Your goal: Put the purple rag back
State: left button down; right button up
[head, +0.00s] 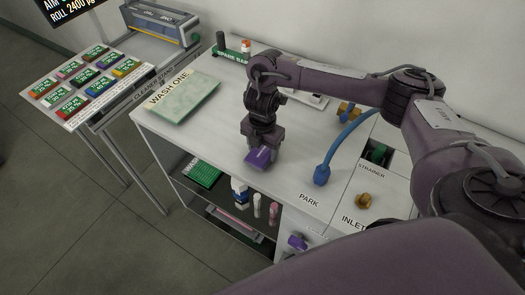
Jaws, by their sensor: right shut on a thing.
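My right gripper (260,136) points down over the front part of the white bench top. It is shut on a small purple thing (262,158), which looks like the purple rag and sticks out below the jaws. I cannot tell whether its lower side touches the bench top. A second purple thing (297,241) shows lower down, at the front of the cabinet below the bench top. My left gripper is not in view.
A pale green board (185,98) lies by the "WASH ONE" label. A blue hose (345,143) curves near "PARK". A strainer opening (378,154) and brass fitting (363,201) are at right. Bottles (239,190) stand on the lower shelf. A rack of coloured blocks (85,80) stands left.

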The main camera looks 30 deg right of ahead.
jog(key=shift+w+f, duration=0.1)
jog(key=shift+f, duration=0.25)
jog(key=shift+f, duration=0.1)
jog(key=o, duration=0.9)
